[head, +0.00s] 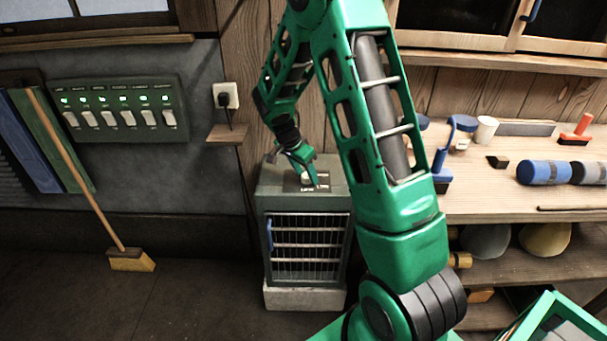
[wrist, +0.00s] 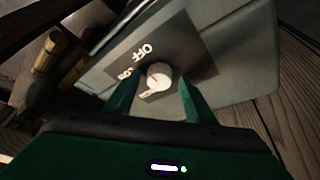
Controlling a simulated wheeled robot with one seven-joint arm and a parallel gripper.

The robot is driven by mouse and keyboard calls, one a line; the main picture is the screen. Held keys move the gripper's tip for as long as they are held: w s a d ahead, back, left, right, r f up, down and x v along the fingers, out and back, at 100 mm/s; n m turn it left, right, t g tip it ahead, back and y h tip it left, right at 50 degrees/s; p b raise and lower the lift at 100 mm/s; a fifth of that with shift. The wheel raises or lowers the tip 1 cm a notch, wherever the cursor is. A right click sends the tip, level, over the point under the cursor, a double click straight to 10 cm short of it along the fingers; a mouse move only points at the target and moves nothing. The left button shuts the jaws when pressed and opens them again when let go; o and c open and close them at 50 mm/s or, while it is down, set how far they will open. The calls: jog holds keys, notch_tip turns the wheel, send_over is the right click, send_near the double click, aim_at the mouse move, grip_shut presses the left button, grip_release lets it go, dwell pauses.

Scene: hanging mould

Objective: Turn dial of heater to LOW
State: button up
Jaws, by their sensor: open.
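The heater (head: 306,244) is a green-grey box with a barred front, standing on a pale block against the wall. On its top is a dark label plate (wrist: 190,62) with the word OFF and other lettering partly hidden. My gripper (head: 306,176) is over the heater's top in the head view. In the wrist view my gripper (wrist: 155,100) is open, with one green finger on each side of the dial. I cannot tell whether the fingers touch it.
A switch panel (head: 118,108) and a wall socket (head: 226,96) with a plug are left of the heater. A broom (head: 131,259) leans on the wall. A wooden bench (head: 485,200) with tools and cups stands to the right.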

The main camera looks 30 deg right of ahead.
jog(key=c, duration=1)
jog(key=shift+c, duration=0.2)
jog(key=shift+n, duration=0.3)
jog(key=n+t, duration=0.1)
jog(key=n, duration=0.1)
jog(key=n+t+y, duration=0.1)
jog(key=n, duration=0.2)
jog(key=shift+r, duration=0.1)
jog(key=n+y, duration=0.1)
jog(key=n, duration=0.2)
jog(key=n+t, duration=0.1)
jog(key=n, duration=0.2)
jog(key=shift+s+d+t+y, duration=0.1)
jog(key=shift+d+t+y, duration=0.1)
jog(key=shift+t+y, duration=0.15)
